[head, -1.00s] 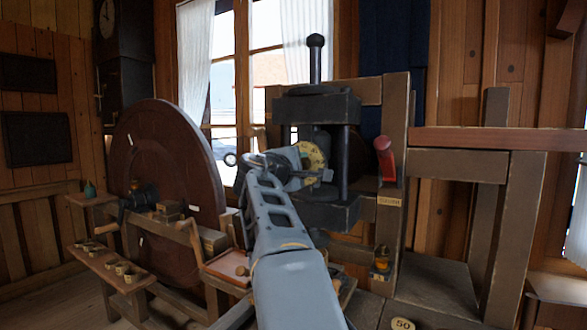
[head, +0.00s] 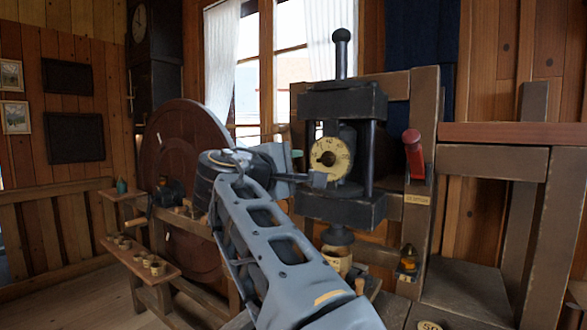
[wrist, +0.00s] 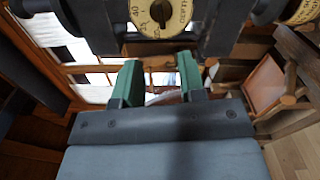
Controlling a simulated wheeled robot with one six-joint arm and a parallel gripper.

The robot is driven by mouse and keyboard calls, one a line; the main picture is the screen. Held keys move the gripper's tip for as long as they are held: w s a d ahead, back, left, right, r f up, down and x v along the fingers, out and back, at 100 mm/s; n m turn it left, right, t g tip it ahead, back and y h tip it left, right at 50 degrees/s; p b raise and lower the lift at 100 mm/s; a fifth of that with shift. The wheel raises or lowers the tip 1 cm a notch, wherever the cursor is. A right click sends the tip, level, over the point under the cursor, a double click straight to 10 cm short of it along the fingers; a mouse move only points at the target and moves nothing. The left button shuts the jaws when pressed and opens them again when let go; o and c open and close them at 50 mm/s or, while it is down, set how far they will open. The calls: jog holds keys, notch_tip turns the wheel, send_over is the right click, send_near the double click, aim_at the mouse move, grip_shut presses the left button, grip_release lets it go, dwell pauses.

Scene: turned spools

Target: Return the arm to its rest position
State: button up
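My arm (head: 275,235) reaches up and forward from the bottom of the head view, its wrist left of the black press frame (head: 340,102). My gripper (wrist: 160,78) shows in the wrist view with its two green fingers apart. I see nothing held between them, only background. In the head view the fingers are partly hidden by the wrist. A yellow numbered dial (head: 333,160) sits in the press, just right of the wrist. It also shows beyond the fingers at the top of the wrist view (wrist: 163,14).
A large brown wheel (head: 180,140) stands behind the arm at the left. A red handle (head: 414,154) is on the wooden post right of the press. A low shelf with several small cups (head: 150,262) is at the left. A lamp-like yellow object (head: 408,263) stands lower right.

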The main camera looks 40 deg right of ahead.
dwell(0.6)
jog(key=w+a+f+t+y+p, duration=0.1)
jog(key=w+a+f+y, duration=0.15)
jog(key=f, duration=0.35)
jog(key=w+a+f+m+y+p, duration=0.1)
jog(key=f+y, duration=0.2)
jog(key=f, duration=0.4)
jog(key=w+a+f+t+y, duration=0.1)
jog(key=a+f+y, duration=0.15)
jog(key=f, duration=0.35)
jog(key=s+a+f+m+g+y+p, duration=0.2)
jog(key=s+a+f+m+y+p, duration=0.1)
jog(key=s+a+f+y+p, duration=0.6)
jog(key=s+a+f, duration=0.1)
jog(key=a+f, duration=0.2)
jog(key=a, duration=0.3)
jog(key=shift+s+f+m+g+y, duration=0.25)
jog(key=shift+s+m+g+y, duration=0.05)
jog(key=shift+g, duration=0.1)
jog(key=shift+o, duration=0.5)
